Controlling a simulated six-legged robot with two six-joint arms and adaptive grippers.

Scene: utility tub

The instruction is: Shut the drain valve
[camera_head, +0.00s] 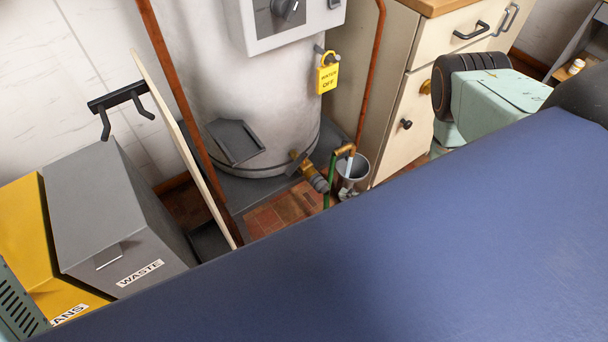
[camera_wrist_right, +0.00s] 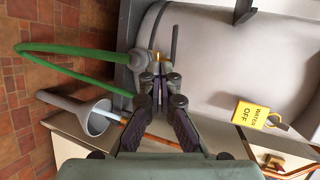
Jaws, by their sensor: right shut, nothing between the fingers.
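The brass drain valve (camera_head: 305,168) is low on the front of the white tank; it also shows in the right wrist view (camera_wrist_right: 157,59). Its dark lever (camera_wrist_right: 174,42) lies across the outlet line. A grey coupling joins the outlet to a green hose (camera_wrist_right: 62,47). My right gripper (camera_wrist_right: 160,88) is shut and empty, its fingertips close to the valve in the wrist view; I cannot tell whether they touch it. In the head view its fingers are not clearly seen, and mint-green parts of my arm show at right. My left gripper is not in view.
A grey funnel-shaped cup (camera_head: 353,172) under a copper pipe stands beside the valve. A yellow WATER OFF tag (camera_head: 327,75) hangs on the tank. A cabinet (camera_head: 398,95) is at right, a pale upright board (camera_head: 187,150) and a grey WASTE bin (camera_head: 115,215) at left.

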